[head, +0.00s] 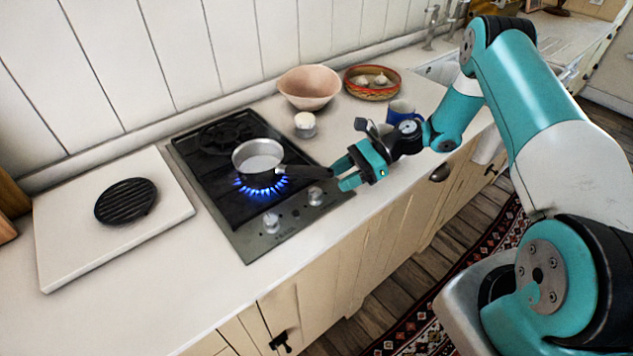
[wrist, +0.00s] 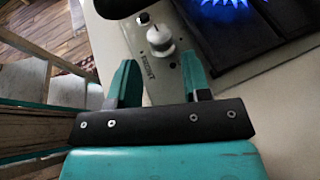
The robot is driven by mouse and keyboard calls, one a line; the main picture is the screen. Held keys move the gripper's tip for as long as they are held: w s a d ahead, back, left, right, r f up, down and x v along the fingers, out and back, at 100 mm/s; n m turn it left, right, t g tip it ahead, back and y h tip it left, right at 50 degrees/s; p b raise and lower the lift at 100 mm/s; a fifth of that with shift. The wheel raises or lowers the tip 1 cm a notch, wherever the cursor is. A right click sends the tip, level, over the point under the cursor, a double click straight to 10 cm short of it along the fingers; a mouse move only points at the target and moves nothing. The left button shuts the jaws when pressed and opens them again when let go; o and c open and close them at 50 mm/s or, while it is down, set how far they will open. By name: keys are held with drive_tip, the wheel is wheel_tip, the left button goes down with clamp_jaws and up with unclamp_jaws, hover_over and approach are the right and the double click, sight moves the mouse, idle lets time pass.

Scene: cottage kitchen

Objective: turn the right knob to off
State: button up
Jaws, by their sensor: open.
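The right knob (head: 315,196) is a pale knob at the right end of the cooktop's (head: 243,243) grey front panel. In the wrist view it is the nearer, larger knob (wrist: 159,41), ahead of my fingertips and between their lines. Blue flames (head: 247,189) burn under the saucepan (head: 257,161) on the front burner. My gripper (head: 346,174) is open and empty at the cooktop's right side, apart from the knob (wrist: 159,78).
The saucepan's dark handle (head: 305,172) reaches toward my gripper above the right knob. A blue mug (head: 401,110), egg cup (head: 305,128), pink bowl (head: 309,90) and basket (head: 372,92) stand behind. A white board (head: 75,244) with a black grill disc (head: 126,202) lies left.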

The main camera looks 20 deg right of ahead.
sight(316, 190)
drive_tip(key=p+x, duration=0.2)
drive_tip(key=x, duration=0.3)
drive_tip(key=shift+a, duration=0.45)
drive_tip(key=shift+a+f, duration=0.25)
drive_tip(key=shift+a, duration=0.2)
drive_tip(key=shift+c, duration=0.4)
drive_tip(key=c, duration=0.6)
